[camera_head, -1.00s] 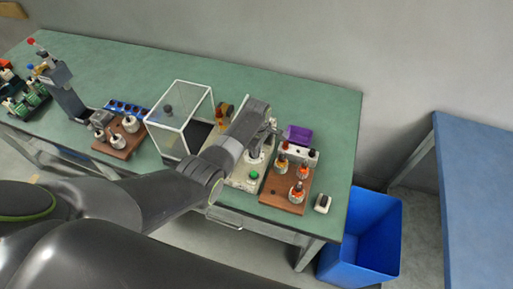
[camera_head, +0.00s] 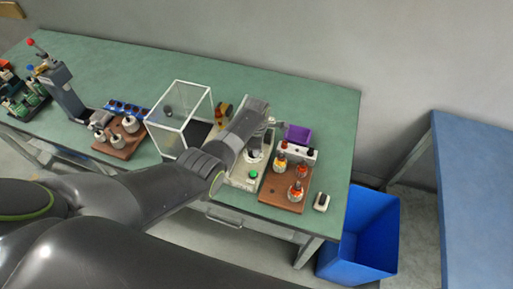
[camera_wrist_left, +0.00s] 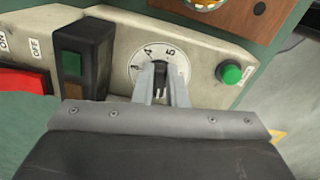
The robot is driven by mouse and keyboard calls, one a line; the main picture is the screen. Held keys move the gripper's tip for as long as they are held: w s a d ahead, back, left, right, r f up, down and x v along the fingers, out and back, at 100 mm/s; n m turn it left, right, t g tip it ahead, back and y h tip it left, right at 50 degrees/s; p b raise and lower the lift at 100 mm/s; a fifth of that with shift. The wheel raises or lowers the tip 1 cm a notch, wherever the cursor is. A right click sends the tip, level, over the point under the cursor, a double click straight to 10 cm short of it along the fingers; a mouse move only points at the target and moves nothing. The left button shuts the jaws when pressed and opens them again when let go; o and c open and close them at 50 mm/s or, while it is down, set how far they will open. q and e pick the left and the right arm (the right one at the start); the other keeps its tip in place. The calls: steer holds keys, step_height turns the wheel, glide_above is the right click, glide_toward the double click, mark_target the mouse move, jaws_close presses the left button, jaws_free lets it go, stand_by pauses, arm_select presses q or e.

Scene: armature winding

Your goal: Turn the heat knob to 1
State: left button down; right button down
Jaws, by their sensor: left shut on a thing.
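The heat knob's white numbered dial (camera_wrist_left: 176,58) is on the cream front panel in the left wrist view, with 4 and 5 readable at its upper edge. My left gripper (camera_wrist_left: 160,92) is shut on the dark knob at the dial's middle, its two fingers on either side. The fingers hide the lower part of the dial, so the other numbers and the pointer's setting cannot be read clearly. In the head view my left arm reaches over the cream machine (camera_head: 243,180), and its gripper (camera_head: 262,145) is largely hidden there. My right gripper is not in view.
Right of the dial is a green button (camera_wrist_left: 231,74); left are a black switch block (camera_wrist_left: 84,55) and a red switch (camera_wrist_left: 22,80). A brown board (camera_head: 285,190) with wound armatures lies beside the machine. A glass-sided box (camera_head: 180,115) stands left of it. A blue bin (camera_head: 360,245) is on the floor.

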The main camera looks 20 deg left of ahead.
arm_select(q)
steer(key=c, duration=1.5)
jaws_free()
steer(key=shift+o, duration=0.2)
steer(key=shift+r, duration=0.1)
steer(key=shift+r, duration=0.25)
step_height(320, 180, up, 17)
steer(key=b, duration=0.1)
steer(key=shift+f, duration=0.15)
